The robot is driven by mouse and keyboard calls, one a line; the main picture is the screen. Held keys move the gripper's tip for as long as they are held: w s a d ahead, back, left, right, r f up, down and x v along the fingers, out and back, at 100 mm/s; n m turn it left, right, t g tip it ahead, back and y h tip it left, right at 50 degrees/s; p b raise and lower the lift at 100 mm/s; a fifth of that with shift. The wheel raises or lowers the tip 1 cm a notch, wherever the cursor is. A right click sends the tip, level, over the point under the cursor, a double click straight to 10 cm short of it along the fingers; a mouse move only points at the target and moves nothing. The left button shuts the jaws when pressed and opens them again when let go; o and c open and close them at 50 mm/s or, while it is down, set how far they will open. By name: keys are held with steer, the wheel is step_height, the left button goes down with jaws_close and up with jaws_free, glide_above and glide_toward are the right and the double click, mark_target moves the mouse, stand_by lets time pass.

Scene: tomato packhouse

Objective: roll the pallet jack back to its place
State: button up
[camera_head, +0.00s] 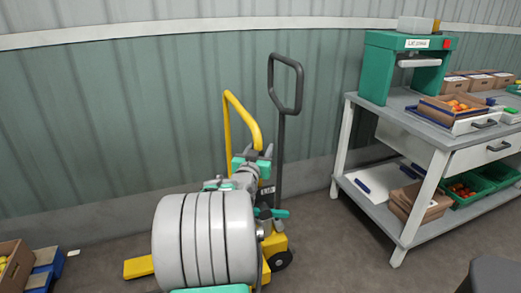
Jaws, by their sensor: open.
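The pallet jack stands by the wall, with a black loop handle (285,85) upright on a dark post. A yellow curved bar (240,112) rises left of the post, and a yellow fork end (138,267) shows low at the left. A dark wheel (282,259) touches the floor. My own grey arm links hide most of its body. My gripper (252,156) is open in front of the lower post, below the loop handle. I cannot tell whether it touches the jack.
A grey workbench (438,142) with a lower shelf stands at the right, bearing a green press (385,68), crates and boxes. A cardboard box (14,266) and blue crate (43,270) sit at lower left. Corrugated wall (90,130) closes the back. Floor between jack and bench is clear.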

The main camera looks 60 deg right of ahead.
steer(key=shift+d, duration=0.2)
jaws_close()
stand_by(0.4)
steer(key=shift+w, duration=0.1)
stand_by(0.8)
